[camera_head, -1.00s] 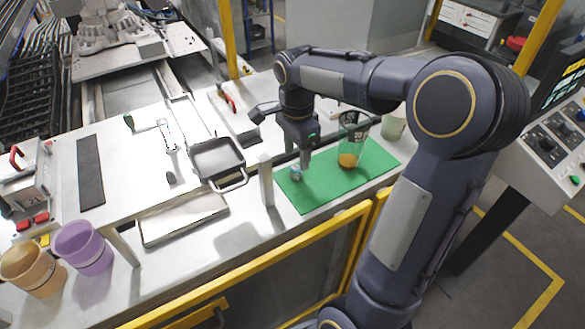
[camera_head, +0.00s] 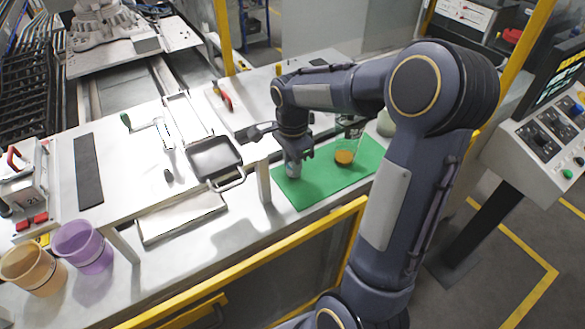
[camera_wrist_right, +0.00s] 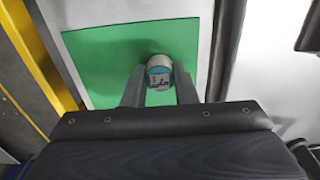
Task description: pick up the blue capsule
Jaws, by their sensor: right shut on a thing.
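The blue capsule (camera_wrist_right: 160,74) shows in the right wrist view as a small round piece with a pale rim and a blue face with dark marks. It sits between the fingers of my right gripper (camera_wrist_right: 159,86), which is shut on it. In the head view my right gripper (camera_head: 293,170) points down at the left part of the green mat (camera_head: 318,189). The capsule is mostly hidden by the gripper there. I cannot tell whether it touches the mat. My left gripper is not in view.
A clear cup with orange contents (camera_head: 345,157) stands on the mat to the right. A grey pan (camera_head: 214,158) and a metal tray (camera_head: 182,216) lie to the left. Purple (camera_head: 83,247) and orange (camera_head: 32,268) buckets stand at far left. A yellow rail (camera_head: 250,262) runs along the front.

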